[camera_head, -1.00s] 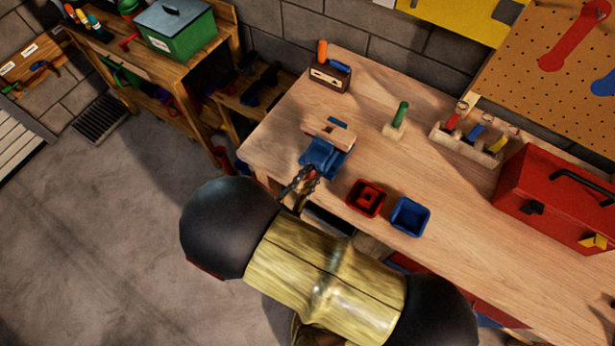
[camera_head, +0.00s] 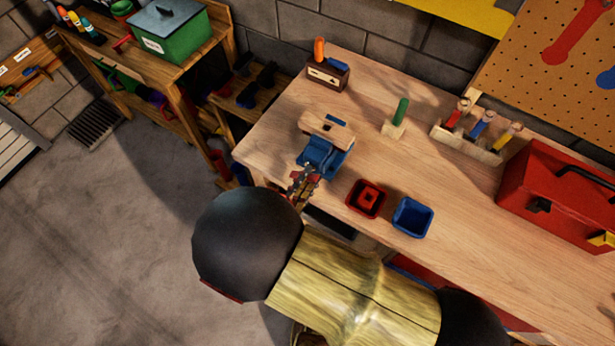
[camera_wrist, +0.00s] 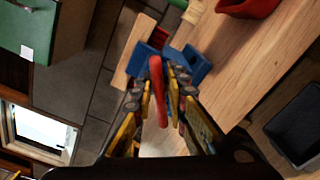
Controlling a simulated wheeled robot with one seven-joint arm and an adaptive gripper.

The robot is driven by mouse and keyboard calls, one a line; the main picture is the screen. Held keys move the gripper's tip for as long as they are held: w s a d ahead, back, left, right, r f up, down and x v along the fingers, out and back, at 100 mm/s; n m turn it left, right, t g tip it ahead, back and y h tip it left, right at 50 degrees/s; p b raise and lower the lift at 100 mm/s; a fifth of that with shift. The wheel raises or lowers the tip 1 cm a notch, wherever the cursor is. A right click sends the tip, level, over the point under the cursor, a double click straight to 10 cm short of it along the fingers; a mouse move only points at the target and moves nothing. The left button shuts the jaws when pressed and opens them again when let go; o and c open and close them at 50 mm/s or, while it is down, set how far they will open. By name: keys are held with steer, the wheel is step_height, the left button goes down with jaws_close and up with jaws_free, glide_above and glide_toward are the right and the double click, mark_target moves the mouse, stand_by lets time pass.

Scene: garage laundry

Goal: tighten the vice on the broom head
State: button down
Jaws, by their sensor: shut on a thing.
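The blue vice (camera_head: 322,160) is at the near left edge of the workbench. The pale wooden broom head (camera_head: 328,127) sits at the vice's jaws; I cannot tell how tightly it is held. My gripper (camera_head: 303,178) is at the front of the vice. In the wrist view, the fingers of my gripper (camera_wrist: 167,82) are shut on the red vice handle (camera_wrist: 157,92), one on each side. The blue vice (camera_wrist: 197,66) and the wooden broom head (camera_wrist: 139,50) show just beyond. My forearm hides the floor and bench edge below.
A red bin (camera_head: 366,199) and a blue bin (camera_head: 412,217) stand right of the vice. The bench between is mostly clear.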

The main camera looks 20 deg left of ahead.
steer(key=shift+a, duration=0.2)
steer(key=c, duration=2.1)
jaws_free()
steer(key=shift+s, duration=0.15)
steer(key=shift+o, duration=1.1)
step_height(320, 180, up, 10)
